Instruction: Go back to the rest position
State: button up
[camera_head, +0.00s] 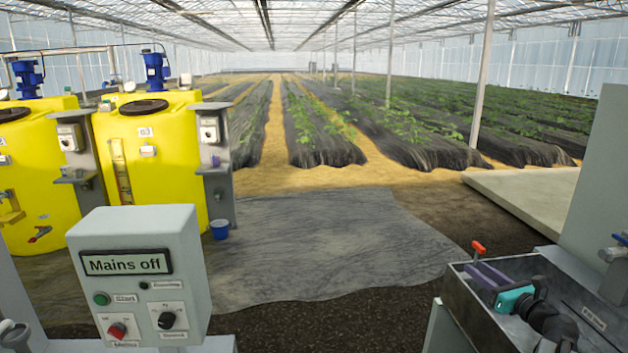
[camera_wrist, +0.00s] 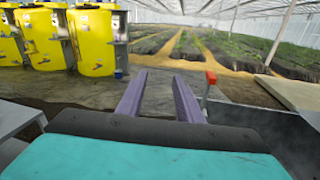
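My gripper (camera_head: 480,272) is at the lower right in the head view, over the grey metal trough (camera_head: 594,318). Its two purple fingers also show in the wrist view (camera_wrist: 159,78), set apart with nothing between them. The teal and black wrist body is behind them. The fingers point out toward the ground sheet and crop rows. In the head view the two fingers overlap, and the rest of my arm runs off the lower right edge.
A red-handled valve (camera_head: 478,247) stands close beside my fingers at the trough's edge. A grey control box (camera_head: 139,277) reading "Mains off" is at left. Yellow tanks (camera_head: 165,165) and a blue bucket (camera_head: 220,229) are behind. The grey ground sheet (camera_head: 320,245) is clear.

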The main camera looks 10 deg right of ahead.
jog(key=w+a+f+n+g+y+b, duration=0.1)
jog(key=w+a+f+n+g+y, duration=0.2)
jog(key=a+f, duration=0.9)
jog(key=w+a+f+n+g+y+b, duration=0.15)
jog(key=w+a+f, duration=0.25)
jog(key=a+f, duration=0.7)
jog(key=s+a+f+n+g+y+b, duration=0.1)
jog(key=s+a+f+n+g, duration=0.25)
jog(key=a+f, duration=0.65)
jog(key=s+a+f+n+g+y+b, duration=0.15)
jog(key=s+a+f+g, duration=0.3)
jog(key=a+f, duration=0.6)
jog(key=s+a+f+n+g+h, duration=0.1)
jog(key=s+a+f+n+g, duration=0.1)
jog(key=s+a+f+n, duration=0.4)
jog(key=s+a+f+n+g+h, duration=0.1)
jog(key=s+f+n+g, duration=0.15)
jog(key=s, duration=0.55)
jog(key=s+a+f+n+g+h, duration=0.1)
jog(key=s+a+f+n+g, duration=0.2)
jog(key=s+f, duration=0.35)
jog(key=s+d+f+n+g+h, duration=0.1)
jog(key=s+d+n+h, duration=0.2)
jog(key=s+d+n, duration=0.2)
jog(key=s+d+f+n+g+h+b, duration=0.1)
jog(key=s+d+n+h, duration=0.2)
jog(key=s+n, duration=0.4)
jog(key=shift+s+d+f+n+g, duration=0.35)
jog(key=shift+d+n, duration=0.55)
jog(key=shift+n, duration=0.3)
